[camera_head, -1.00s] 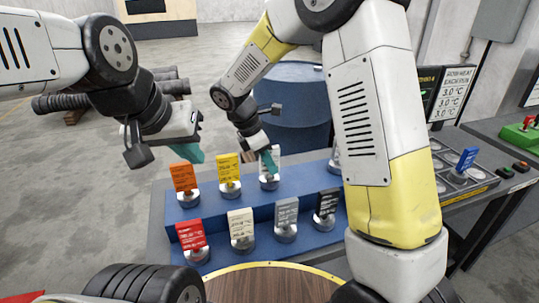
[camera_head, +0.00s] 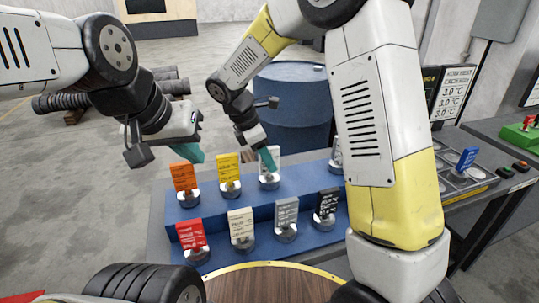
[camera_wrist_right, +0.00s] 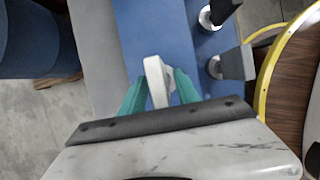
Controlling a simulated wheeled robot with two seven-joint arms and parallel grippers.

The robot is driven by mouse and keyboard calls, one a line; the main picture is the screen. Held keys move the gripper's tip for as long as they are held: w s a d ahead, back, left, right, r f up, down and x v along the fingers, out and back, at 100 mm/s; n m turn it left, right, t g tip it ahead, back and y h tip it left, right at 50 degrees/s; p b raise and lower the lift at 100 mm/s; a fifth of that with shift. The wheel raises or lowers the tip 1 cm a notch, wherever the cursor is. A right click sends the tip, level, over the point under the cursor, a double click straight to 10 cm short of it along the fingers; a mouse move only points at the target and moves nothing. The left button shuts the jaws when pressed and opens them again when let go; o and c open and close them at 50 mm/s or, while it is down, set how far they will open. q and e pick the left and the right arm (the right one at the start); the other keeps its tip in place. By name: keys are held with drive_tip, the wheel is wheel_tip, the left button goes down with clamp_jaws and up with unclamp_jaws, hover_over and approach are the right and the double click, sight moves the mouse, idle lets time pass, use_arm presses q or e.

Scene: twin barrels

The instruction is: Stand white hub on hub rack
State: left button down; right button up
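The white hub (camera_head: 264,160) is an upright plate on a round metal base on the upper tier of the blue stepped stand (camera_head: 207,208). My right gripper (camera_head: 268,156) is at this hub and partly hides its plate. In the right wrist view, the white hub (camera_wrist_right: 157,78) is between the two teal fingers (camera_wrist_right: 160,76), very close to both; contact cannot be made out. My left gripper (camera_head: 196,153) is above and behind the orange hub, apart from it, seen side-on. A grey rack (camera_head: 452,190) with round sockets is at the right; a blue hub (camera_head: 467,158) stands on it.
Orange (camera_head: 183,177) and yellow (camera_head: 228,166) hubs share the upper tier. Red (camera_head: 191,234), cream (camera_head: 241,222), grey (camera_head: 286,212) and black (camera_head: 327,202) hubs are on the lower tier. A blue barrel (camera_head: 291,95) stands behind. My right arm hides part of the stand and rack.

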drive_tip(key=v, duration=1)
drive_tip(key=s+d+r+m+t+y, duration=0.2)
drive_tip(key=s+d+m+y, duration=0.1)
drive_tip(key=s+d+m, duration=0.6)
drive_tip(key=s+d+r+m+t+y, duration=0.2)
drive_tip(key=s+d+r+m+y, duration=0.1)
drive_tip(key=s+d+m, duration=0.6)
drive_tip(key=shift+s+d+r+m+t+y, duration=0.15)
drive_tip(key=shift+d+m+t+y, duration=0.2)
drive_tip(key=shift+m, duration=1.15)
